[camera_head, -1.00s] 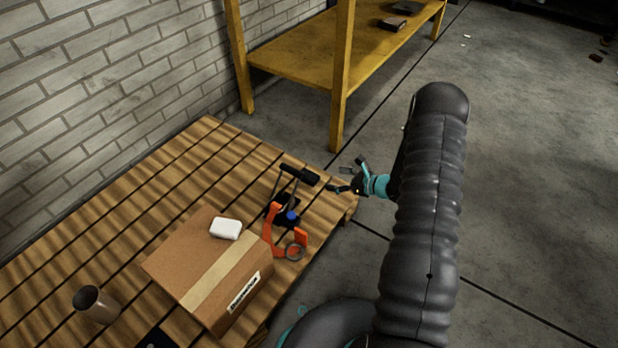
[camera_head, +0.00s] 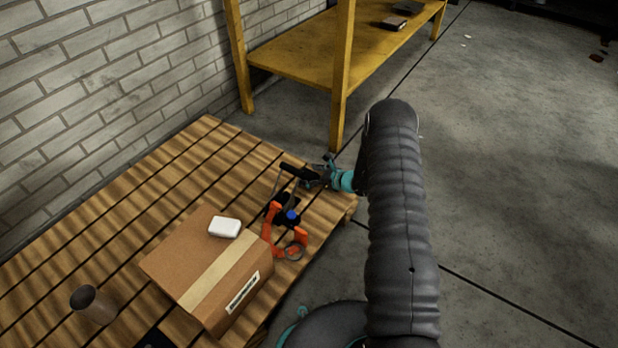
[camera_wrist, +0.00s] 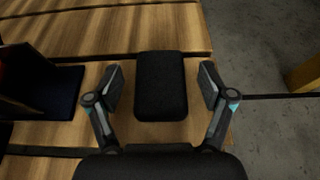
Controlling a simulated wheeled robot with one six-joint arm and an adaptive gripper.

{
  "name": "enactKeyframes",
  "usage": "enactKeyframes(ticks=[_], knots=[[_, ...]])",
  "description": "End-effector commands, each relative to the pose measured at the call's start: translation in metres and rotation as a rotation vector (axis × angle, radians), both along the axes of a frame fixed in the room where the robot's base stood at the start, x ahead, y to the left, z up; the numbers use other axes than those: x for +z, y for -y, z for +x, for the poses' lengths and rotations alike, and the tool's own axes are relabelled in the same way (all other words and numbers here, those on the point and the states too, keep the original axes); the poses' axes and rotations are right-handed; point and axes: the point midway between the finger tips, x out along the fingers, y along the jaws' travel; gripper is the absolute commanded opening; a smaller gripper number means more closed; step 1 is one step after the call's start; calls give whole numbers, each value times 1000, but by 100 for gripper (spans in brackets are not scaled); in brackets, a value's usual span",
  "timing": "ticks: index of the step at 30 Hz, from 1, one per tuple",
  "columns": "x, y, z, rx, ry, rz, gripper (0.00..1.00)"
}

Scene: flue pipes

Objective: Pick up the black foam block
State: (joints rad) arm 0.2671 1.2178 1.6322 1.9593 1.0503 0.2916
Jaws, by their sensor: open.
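The black foam block (camera_wrist: 161,86) is a dark, rounded-edged slab in the middle of the wrist view, over the wooden slats. My gripper (camera_wrist: 162,84) is open, with one finger on each side of the block. A gap shows between the block and each finger, so neither touches it. In the head view my gripper (camera_head: 318,175) is at the far right part of the slatted table, just right of a dark stand. There the block is hard to tell apart from the gripper and the stand.
The dark stand (camera_wrist: 52,92) is close left of my left finger. An orange holder (camera_head: 270,236) with a ring, a cardboard box (camera_head: 180,254) with a white item (camera_head: 224,227), and a brown cup (camera_head: 92,304) share the slatted table (camera_head: 150,180). The table's right edge is close.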

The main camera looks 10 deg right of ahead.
Motion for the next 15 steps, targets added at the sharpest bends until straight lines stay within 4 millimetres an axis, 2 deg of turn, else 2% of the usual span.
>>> enactKeyframes(ticks=[9,11,15], knots=[[-3,-4,3,0,-1,0,81],[-3,-4,3,0,-1,0,69],[-2,-4,3,0,-1,0,34]])
